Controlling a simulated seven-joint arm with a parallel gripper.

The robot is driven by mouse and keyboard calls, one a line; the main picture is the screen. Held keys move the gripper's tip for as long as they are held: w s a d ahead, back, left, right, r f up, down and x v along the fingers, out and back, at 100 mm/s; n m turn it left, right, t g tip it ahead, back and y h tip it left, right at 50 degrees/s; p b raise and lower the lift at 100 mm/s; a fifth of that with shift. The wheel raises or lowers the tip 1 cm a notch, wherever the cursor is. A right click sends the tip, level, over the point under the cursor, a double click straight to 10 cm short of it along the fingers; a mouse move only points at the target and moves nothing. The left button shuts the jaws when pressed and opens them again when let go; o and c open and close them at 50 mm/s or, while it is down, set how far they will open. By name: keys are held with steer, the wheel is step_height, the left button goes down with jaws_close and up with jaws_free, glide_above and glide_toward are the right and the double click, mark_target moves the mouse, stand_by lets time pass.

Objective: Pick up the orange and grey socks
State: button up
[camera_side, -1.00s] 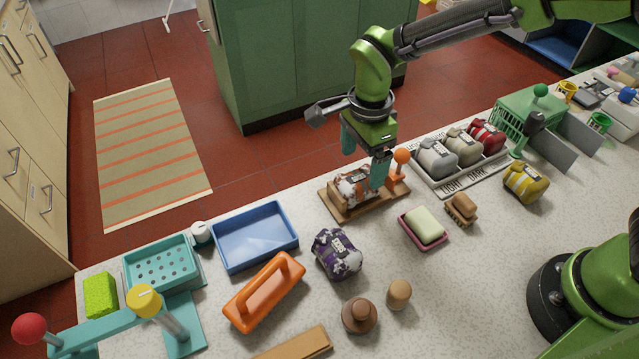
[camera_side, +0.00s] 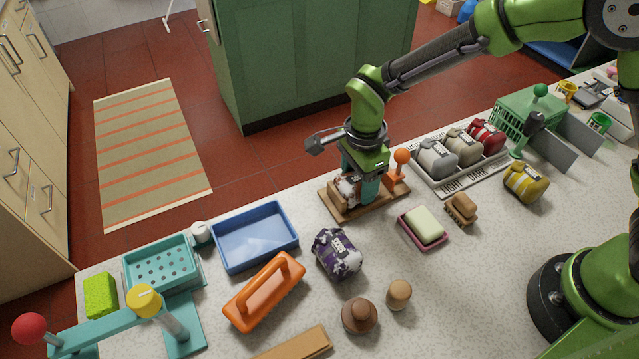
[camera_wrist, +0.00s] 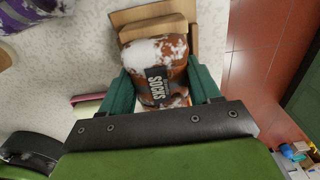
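The orange and grey socks (camera_side: 344,190) are a rolled bundle lying on a wooden board (camera_side: 343,212). In the wrist view the bundle (camera_wrist: 154,55) looks rusty orange with pale patches and has a dark "SOCKS" label. My gripper (camera_side: 359,186) is lowered over it and hides much of it in the side view. In the wrist view my gripper (camera_wrist: 160,76) has one teal finger on each side of the bundle, spread about as wide as it. The fingers look open; whether they touch the cloth is hard to tell.
An orange knob (camera_side: 402,157) stands on the board's right end. A tray (camera_side: 459,187) with grey, beige and red bundles is to the right. A purple bundle (camera_side: 337,254), a soap dish (camera_side: 423,228) and a blue tray (camera_side: 255,237) are nearby.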

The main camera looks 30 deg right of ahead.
mark_target(358, 180)
steer(key=c, duration=0.4)
steer(key=shift+r, duration=0.15)
steer(key=shift+c, duration=0.2)
step_height(358, 180, up, 8)
steer(key=shift+r, duration=0.25)
steer(key=shift+s+a+r, duration=0.2)
steer(key=shift+a, duration=0.05)
steer(key=a+f, duration=0.2)
steer(key=a, duration=0.8)
steer(key=a+f, duration=0.2)
steer(key=a, duration=0.9)
steer(key=shift+w+f, duration=0.15)
steer(key=shift+f, duration=1.2)
steer(key=shift+w+f, duration=0.15)
steer(key=shift+f, duration=1.2)
